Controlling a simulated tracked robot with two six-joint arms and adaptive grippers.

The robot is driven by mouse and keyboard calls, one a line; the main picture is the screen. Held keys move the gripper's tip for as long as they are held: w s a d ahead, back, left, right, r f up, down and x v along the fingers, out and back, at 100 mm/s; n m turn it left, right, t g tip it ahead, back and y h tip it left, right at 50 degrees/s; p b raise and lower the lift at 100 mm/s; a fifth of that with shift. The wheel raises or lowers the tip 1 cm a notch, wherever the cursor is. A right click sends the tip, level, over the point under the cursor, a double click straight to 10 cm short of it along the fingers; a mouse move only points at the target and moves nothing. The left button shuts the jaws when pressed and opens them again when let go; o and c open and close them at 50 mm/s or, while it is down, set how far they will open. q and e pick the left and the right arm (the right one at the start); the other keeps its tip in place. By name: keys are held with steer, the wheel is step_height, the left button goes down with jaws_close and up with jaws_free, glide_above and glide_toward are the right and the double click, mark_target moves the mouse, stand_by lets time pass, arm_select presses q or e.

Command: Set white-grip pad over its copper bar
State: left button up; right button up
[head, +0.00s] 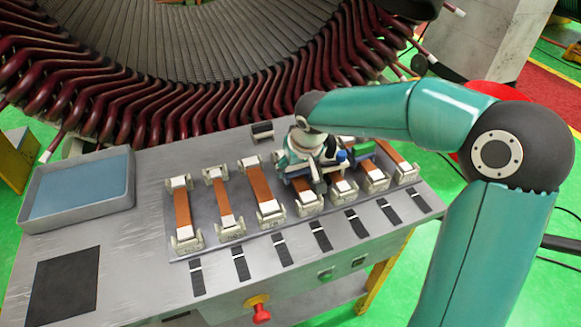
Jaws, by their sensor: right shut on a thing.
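My right gripper (316,180) reaches in from the right and points down over the middle of the row of copper bars. It is shut on the white-grip pad, which is mostly hidden behind the fingers, so its exact pose and any contact with a bar cannot be told. Several copper bars, such as the left one (182,209) and the third (261,188), lie in pale end holders on a grey plate (213,250). The bar under my gripper is partly covered. My left gripper is not in view.
A green block (362,150) and a blue piece (341,156) are close right of my gripper. A dark block (262,131) stands behind the bars. A blue-lined tray (32,214) and a black mat (66,283) are at left. The stator (190,85) rises behind.

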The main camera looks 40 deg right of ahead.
steer(key=shift+f, duration=0.1)
steer(key=o, duration=1.2)
steer(key=shift+o, duration=0.2)
